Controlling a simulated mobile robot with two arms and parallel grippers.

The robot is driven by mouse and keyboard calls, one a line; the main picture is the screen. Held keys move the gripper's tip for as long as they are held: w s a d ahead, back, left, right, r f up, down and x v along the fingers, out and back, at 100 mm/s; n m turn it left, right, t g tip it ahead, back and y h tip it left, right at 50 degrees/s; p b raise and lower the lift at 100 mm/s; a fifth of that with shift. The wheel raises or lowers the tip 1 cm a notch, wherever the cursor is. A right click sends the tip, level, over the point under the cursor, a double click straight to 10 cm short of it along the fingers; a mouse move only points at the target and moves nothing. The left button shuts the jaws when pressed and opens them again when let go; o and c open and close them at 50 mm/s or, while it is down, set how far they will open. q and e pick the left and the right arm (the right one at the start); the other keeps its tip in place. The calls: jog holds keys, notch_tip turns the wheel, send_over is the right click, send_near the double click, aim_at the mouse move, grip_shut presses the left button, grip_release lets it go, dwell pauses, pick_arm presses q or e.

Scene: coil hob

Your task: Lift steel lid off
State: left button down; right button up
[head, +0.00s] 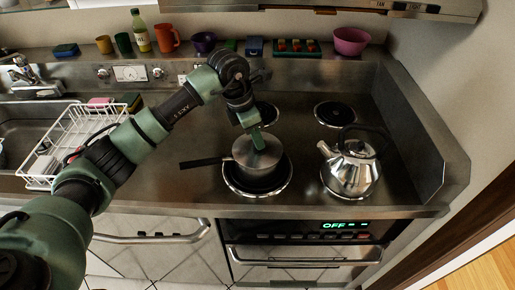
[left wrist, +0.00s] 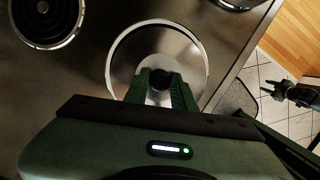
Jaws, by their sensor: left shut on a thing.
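In the left wrist view, the lid (left wrist: 158,48) is a shiny disc with a dark knob (left wrist: 161,79). My left gripper (head: 256,138) comes down from above and is shut on the knob; its fingers (left wrist: 161,88) stand either side of it. The pan's black handle (head: 201,162) points left. I cannot tell whether there is a gap between lid and pan. My right gripper (left wrist: 274,92) shows small at the right of the left wrist view, its fingers apart and empty.
A steel kettle (head: 350,168) stands on the front right coil, close to the pan. The back right coil (head: 335,113) is bare. A dish rack (head: 75,140) is at left. Cups, a bottle (head: 139,32) and a pink bowl (head: 351,41) line the back ledge.

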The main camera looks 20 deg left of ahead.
pick_arm(q)
jog(key=shift+r, duration=0.2)
notch_tip(320, 180, up, 23)
jog(key=b, duration=0.1)
jog(key=shift+f, duration=0.15)
dwell(0.7)
